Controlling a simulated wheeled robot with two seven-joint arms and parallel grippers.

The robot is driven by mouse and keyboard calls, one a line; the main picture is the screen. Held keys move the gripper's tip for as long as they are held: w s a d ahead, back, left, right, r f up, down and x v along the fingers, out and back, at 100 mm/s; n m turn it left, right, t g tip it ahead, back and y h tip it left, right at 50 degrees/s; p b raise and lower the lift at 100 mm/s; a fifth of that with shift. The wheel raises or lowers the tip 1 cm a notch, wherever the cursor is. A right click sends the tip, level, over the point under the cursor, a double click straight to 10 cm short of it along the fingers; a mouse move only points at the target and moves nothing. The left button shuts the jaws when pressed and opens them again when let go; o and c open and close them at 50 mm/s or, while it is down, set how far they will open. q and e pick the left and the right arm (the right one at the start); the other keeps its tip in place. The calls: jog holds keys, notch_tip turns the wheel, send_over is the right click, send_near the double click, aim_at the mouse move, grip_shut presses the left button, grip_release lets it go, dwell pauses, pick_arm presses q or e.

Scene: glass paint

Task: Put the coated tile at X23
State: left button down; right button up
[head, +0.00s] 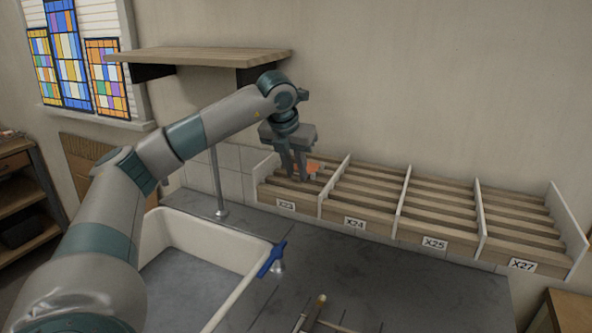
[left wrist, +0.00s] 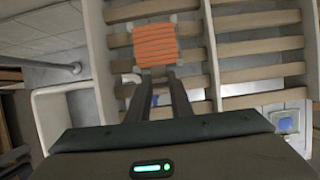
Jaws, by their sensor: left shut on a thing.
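My left gripper (head: 297,176) is shut on an orange coated tile (head: 312,168) at the slatted rack compartment labelled X23 (head: 286,204), the leftmost one. In the left wrist view the tile (left wrist: 156,44) shows a ribbed orange face between the fingertips (left wrist: 158,74), over the slats. I cannot tell whether the tile touches the slats. My right gripper is not in view.
The rack's compartments X24 (head: 355,223), X25 (head: 434,243) and X27 (head: 522,265) lie to the right, split by upright white dividers. A wooden shelf (head: 205,56) hangs above.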

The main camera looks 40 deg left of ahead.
pick_arm(q)
jog(key=c, duration=0.9)
grip_release()
jog(key=shift+r, duration=0.1)
jog(key=shift+r+p, duration=2.6)
jog(key=shift+r, duration=1.35)
jog(key=shift+s+f, duration=0.1)
jog(key=shift+s, duration=0.05)
